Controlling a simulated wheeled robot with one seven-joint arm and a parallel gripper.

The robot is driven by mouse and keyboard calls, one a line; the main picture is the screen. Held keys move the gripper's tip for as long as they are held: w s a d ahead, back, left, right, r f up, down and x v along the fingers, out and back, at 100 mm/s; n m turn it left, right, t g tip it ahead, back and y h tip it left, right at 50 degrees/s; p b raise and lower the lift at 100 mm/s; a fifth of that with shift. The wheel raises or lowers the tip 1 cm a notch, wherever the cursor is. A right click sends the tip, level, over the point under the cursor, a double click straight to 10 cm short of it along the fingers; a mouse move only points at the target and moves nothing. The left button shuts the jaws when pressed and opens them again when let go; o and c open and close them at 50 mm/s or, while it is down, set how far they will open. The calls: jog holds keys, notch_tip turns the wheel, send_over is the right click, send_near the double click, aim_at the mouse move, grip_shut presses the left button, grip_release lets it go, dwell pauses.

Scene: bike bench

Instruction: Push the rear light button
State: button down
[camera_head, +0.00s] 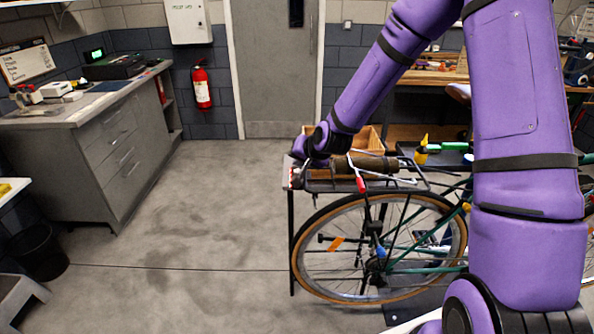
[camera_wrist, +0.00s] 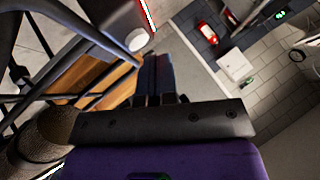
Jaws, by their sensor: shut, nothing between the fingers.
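The rear light (camera_wrist: 148,14) shows at the top of the wrist view as a dark body with a red and white edge. Its round pale button (camera_wrist: 136,40) faces the camera side. My gripper (camera_wrist: 154,58) is shut and empty, with its fingertips just below and right of the button; I cannot tell whether they touch it. In the head view the rear light (camera_head: 293,179) is a small red and white patch at the back end of the bike rack (camera_head: 330,186). My wrist is just above it there, and the fingertips are not clear.
The bicycle's rear wheel (camera_head: 380,250) stands below the rack. A rolled brown bundle (camera_head: 365,164) lies on the rack, with a wooden box (camera_head: 368,137) behind. Open floor (camera_head: 190,220) lies left of the bike, before a grey cabinet (camera_head: 110,140).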

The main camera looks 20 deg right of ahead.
aim_at(300, 170)
jog(key=shift+r, duration=3)
